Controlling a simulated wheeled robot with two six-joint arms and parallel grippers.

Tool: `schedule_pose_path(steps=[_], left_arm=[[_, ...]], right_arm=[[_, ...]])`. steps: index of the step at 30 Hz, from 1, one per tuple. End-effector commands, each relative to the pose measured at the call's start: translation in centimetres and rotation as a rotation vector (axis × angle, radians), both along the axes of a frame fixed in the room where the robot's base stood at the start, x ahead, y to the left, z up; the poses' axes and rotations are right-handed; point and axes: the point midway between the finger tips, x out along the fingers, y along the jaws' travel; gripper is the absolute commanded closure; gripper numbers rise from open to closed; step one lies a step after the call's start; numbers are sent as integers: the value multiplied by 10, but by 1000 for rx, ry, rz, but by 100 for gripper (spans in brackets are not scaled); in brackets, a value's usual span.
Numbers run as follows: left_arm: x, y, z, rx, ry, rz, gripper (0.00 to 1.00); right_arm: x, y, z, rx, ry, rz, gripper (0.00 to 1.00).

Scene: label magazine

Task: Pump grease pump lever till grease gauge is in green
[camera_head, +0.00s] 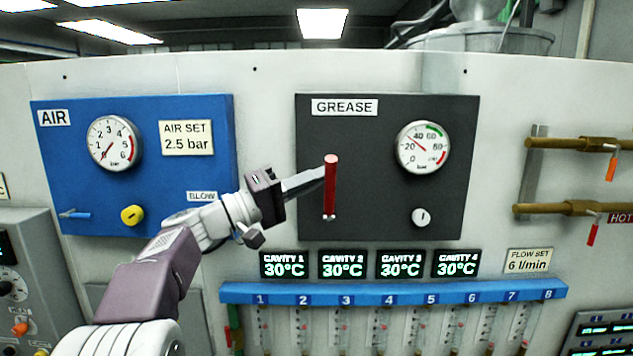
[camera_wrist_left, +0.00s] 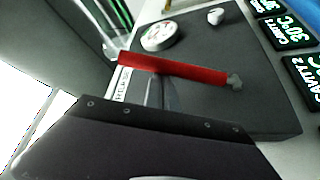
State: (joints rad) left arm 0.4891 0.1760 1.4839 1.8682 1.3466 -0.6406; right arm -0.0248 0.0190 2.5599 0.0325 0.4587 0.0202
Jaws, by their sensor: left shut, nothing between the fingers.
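The red grease pump lever (camera_head: 331,183) stands upright on the dark GREASE panel (camera_head: 385,215), its pivot at the lower end. It also shows in the left wrist view (camera_wrist_left: 175,68), slanting across the picture. The round grease gauge (camera_head: 423,147) is at the panel's upper right. Its needle points up and left, below the 40 mark and outside the green arc at the top. My left gripper (camera_head: 318,178) is shut and empty, its fingertips at the left side of the lever's upper half. I cannot tell whether they touch it. My right gripper is not in view.
A small white knob (camera_head: 421,217) sits below the gauge. The blue AIR panel (camera_head: 80,185) is on the left. Cavity displays (camera_head: 342,264) and a blue numbered rail (camera_head: 393,292) run below the GREASE panel. Brass pipes (camera_head: 575,144) with hanging handles stick out at right.

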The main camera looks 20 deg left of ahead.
Motion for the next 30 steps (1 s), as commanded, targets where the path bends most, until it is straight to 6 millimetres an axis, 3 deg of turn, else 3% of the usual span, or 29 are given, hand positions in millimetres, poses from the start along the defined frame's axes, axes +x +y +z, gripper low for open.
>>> schedule_pose_path(steps=[12, 18, 24, 30], left_arm=[[-25, -8, -38, 80, -272, -2, 100], [-39, -12, -49, 132, -453, -3, 100], [-49, -14, -61, 181, -623, -3, 100], [-56, -16, -72, 223, -766, -3, 100]], right_arm=[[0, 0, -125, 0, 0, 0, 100], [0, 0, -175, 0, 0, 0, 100], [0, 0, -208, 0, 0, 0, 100], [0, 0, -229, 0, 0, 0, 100]])
